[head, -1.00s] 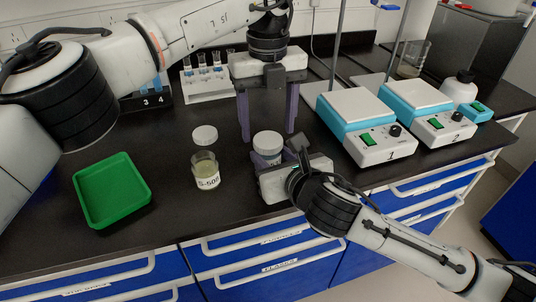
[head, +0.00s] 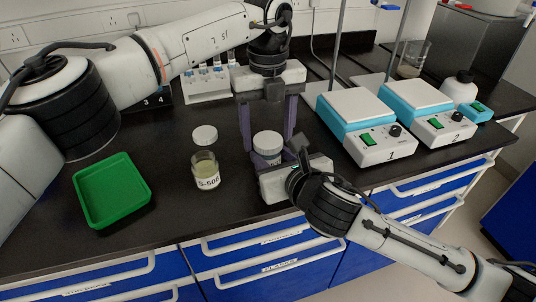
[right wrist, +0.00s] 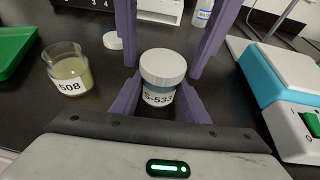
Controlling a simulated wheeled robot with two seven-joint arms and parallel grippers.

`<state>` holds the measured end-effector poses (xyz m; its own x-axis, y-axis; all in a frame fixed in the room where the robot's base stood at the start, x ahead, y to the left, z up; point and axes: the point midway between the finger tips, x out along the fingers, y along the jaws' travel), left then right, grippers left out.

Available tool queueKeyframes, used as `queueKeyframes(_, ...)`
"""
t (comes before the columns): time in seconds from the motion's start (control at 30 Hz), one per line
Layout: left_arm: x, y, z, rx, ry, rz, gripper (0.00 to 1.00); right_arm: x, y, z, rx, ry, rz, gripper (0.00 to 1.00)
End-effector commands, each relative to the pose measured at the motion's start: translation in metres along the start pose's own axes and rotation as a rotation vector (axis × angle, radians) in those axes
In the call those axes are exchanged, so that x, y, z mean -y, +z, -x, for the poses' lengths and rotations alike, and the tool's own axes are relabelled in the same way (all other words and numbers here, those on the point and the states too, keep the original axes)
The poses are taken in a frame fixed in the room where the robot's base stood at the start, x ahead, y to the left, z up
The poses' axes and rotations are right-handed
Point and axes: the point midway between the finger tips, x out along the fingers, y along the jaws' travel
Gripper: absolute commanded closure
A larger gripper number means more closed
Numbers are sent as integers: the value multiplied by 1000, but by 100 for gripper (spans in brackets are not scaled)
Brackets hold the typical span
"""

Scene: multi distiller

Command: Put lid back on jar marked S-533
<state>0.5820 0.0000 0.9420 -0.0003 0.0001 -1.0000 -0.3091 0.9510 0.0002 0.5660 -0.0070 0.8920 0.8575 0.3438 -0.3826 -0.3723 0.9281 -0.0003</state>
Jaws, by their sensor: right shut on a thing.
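The jar marked S-533 (right wrist: 158,96) stands upright on the bench, its label facing the right wrist camera. A white lid (right wrist: 163,66) sits on top of it; whether it is fully seated I cannot tell. The jar's lid also shows in the head view (head: 267,142). My right gripper (right wrist: 160,100) is shut on the jar's body, from the front. My left gripper (head: 268,143) comes down from behind and above, with its purple fingers wide apart on either side of the lid, apart from it in the wrist view.
An open jar marked S-508 (head: 206,172) stands left of S-533, with a loose white lid (head: 205,135) behind it. A green tray (head: 112,190) lies at left. Hot plate 1 (head: 368,125) is close on the right. A tube rack (head: 208,85) stands behind.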

Motion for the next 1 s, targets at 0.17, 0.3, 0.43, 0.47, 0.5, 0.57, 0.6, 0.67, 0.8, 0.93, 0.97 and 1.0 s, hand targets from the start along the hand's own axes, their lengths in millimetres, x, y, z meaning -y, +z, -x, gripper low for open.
queueKeyframes(0.17, 0, 0, 0, 0, 0, 0, 35, 0, -1, 0, -2, 0, 0, 100)
queueKeyframes(0.3, 0, 0, 1, 0, 0, 0, 35, 0, -1, 0, -2, 0, 0, 100)
queueKeyframes(0.43, 0, 0, 9, 1, -2, 0, 35, 0, -1, 0, -2, -1, 0, 100)
queueKeyframes(0.47, 1, 0, 12, 1, -2, 0, 35, 0, -1, 0, -2, -1, 0, 100)
queueKeyframes(0.5, 0, 0, 18, 2, -2, 0, 35, 0, -1, 0, -2, -1, 0, 100)
queueKeyframes(0.57, 0, 0, 27, 3, -2, 1, 35, 0, -1, 0, -2, -1, 0, 100)
queueKeyframes(0.6, 0, 1, 32, 3, -2, 2, 35, 0, -1, 0, -2, -1, 0, 100)
queueKeyframes(0.67, 0, 0, 40, 3, -1, 1, 35, 0, -1, 0, -2, -1, 0, 100)
queueKeyframes(0.8, 0, 0, 45, 0, 0, 0, 35, 0, -1, 0, -2, -1, 0, 100)
queueKeyframes(0.93, 0, 0, 45, 0, 0, 0, 35, 0, -1, 0, -2, -1, 0, 100)
queueKeyframes(0.97, 0, 0, 45, 0, 0, 0, 35, 0, -1, 0, -2, -1, 0, 100)
queueKeyframes(1.0, 0, 0, 46, 0, 0, 0, 37, 0, -1, 0, -2, -1, 0, 100)
